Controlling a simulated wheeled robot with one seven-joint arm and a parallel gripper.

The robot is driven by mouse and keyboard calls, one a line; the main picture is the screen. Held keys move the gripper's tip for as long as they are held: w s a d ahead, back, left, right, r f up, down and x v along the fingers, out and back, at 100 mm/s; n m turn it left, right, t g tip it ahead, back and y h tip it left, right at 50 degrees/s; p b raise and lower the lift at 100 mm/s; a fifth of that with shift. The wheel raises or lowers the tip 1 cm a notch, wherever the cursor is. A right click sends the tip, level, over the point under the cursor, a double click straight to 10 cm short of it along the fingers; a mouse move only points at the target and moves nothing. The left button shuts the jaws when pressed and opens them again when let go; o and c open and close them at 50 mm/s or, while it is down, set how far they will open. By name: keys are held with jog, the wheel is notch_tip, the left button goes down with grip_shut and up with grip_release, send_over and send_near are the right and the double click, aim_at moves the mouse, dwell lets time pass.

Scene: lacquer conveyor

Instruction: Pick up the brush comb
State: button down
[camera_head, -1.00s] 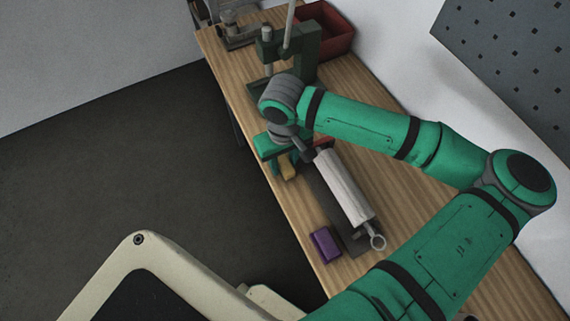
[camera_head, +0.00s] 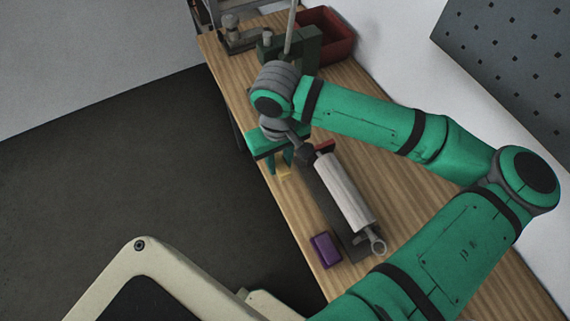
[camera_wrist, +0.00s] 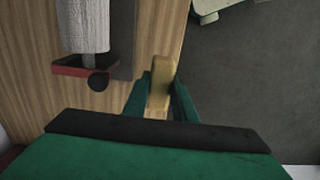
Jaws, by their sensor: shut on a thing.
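The brush comb is a small tan, wood-coloured piece (camera_wrist: 160,92), held between the two green fingers of my gripper (camera_wrist: 159,82) in the wrist view. In the head view the brush comb (camera_head: 284,173) shows as a yellowish bit below my gripper (camera_head: 282,165), near the front edge of the bench. My gripper is shut on it. The fingers cover part of it, and I cannot tell how far it is above the bench top.
A pale roller (camera_head: 345,192) in a dark holder lies on the wooden bench (camera_head: 385,195), close to the right of my gripper. A purple block (camera_head: 325,249) sits near the front edge. A green press stand (camera_head: 305,58) and a red bin (camera_head: 331,42) are behind.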

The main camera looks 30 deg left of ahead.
jog(key=s+a+r, duration=0.2)
jog(key=s+r, duration=0.6)
jog(key=s, duration=0.4)
jog(key=shift+a, duration=0.4)
jog(key=shift+s+r, duration=0.1)
jog(key=c, duration=2.4)
grip_release()
